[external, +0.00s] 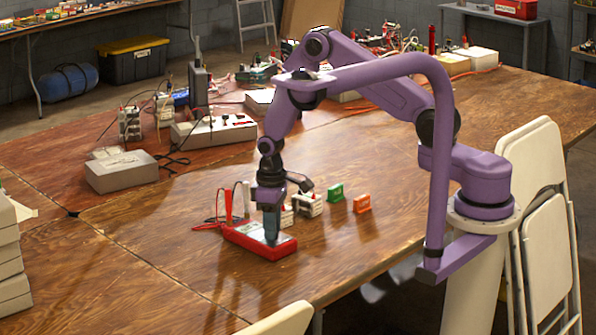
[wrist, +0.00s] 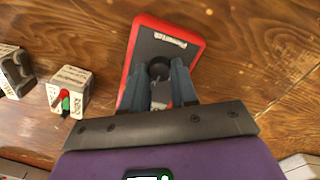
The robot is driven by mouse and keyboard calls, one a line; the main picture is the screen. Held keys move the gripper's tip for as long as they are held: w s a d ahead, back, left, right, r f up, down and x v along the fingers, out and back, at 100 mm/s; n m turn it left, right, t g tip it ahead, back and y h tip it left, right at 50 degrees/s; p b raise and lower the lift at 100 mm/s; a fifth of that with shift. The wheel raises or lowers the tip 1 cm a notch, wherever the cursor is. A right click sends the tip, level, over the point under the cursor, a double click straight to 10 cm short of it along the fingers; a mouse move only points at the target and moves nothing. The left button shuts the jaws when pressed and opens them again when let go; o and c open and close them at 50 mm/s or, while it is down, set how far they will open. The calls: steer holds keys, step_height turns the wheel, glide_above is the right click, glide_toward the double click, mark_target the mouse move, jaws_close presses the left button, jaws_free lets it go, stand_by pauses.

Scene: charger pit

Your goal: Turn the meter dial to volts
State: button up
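The meter is a red-rimmed box (external: 254,243) lying flat on the wooden table; in the wrist view its red rim (wrist: 131,62) surrounds a dark face with a label at the far end. A round black dial (wrist: 159,69) sits on that face. My gripper (external: 272,241) points down over the meter in the external view. In the wrist view my gripper's two fingers (wrist: 161,75) stand apart, one on each side of the dial, at or very near its sides. Whether they press on it is not clear. The dial's pointer mark is not readable.
Small pale blocks with coloured terminals (wrist: 70,90) stand left of the meter in the wrist view. A green block (external: 336,192) and an orange block (external: 362,204) stand behind it to the right. Red and white probes (external: 228,206) stand at its back left. The front table is clear.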

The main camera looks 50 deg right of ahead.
steer(key=o, duration=0.4)
steer(key=shift+c, duration=0.2)
steer(key=shift+r, duration=0.1)
step_height(320, 180, up, 17)
steer(key=shift+r, duration=0.15)
stand_by(0.3)
